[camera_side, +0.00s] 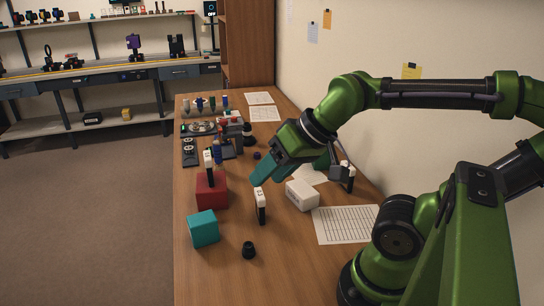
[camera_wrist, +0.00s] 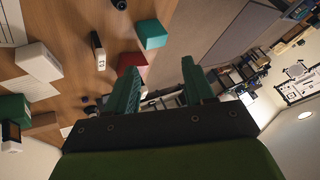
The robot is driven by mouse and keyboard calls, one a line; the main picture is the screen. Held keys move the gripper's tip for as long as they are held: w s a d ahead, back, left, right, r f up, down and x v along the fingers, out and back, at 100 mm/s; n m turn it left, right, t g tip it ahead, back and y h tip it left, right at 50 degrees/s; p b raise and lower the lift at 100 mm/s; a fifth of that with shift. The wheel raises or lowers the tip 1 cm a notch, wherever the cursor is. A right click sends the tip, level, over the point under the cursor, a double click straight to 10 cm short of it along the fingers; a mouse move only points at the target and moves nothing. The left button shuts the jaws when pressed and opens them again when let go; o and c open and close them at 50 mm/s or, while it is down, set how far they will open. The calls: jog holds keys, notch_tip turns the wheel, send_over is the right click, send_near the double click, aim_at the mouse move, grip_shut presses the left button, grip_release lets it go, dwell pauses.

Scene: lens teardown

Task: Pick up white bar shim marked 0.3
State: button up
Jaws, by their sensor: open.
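Another white bar (camera_side: 208,158) stands on the red block (camera_side: 212,192). A third white bar (camera_side: 350,168) is at the right, beside a grey part. My gripper (camera_side: 263,173) is open and empty, with teal fingers, above the bench just behind the first bar. In the wrist view the gripper (camera_wrist: 164,82) has its fingers apart with nothing between them.
A teal block (camera_side: 203,228) and black cap (camera_side: 249,250) are at the front. A white block (camera_side: 301,194) lies right of the first bar, with a printed sheet (camera_side: 346,224) beyond. Lens parts (camera_side: 205,127) crowd the back. The front of the wooden bench (camera_side: 295,265) is clear.

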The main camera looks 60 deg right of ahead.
dwell(0.3)
jog(key=m+g+h, duration=0.4)
jog(key=m+h, duration=0.1)
send_near(260, 193)
jog(key=shift+m, duration=0.3)
jog(key=x, duration=0.6)
jog(key=shift+a+f, duration=0.2)
jog(key=shift+f, duration=0.15)
jog(key=shift+d+x, duration=0.2)
jog(key=shift+x, duration=2.75)
jog(key=shift+r, duration=0.15)
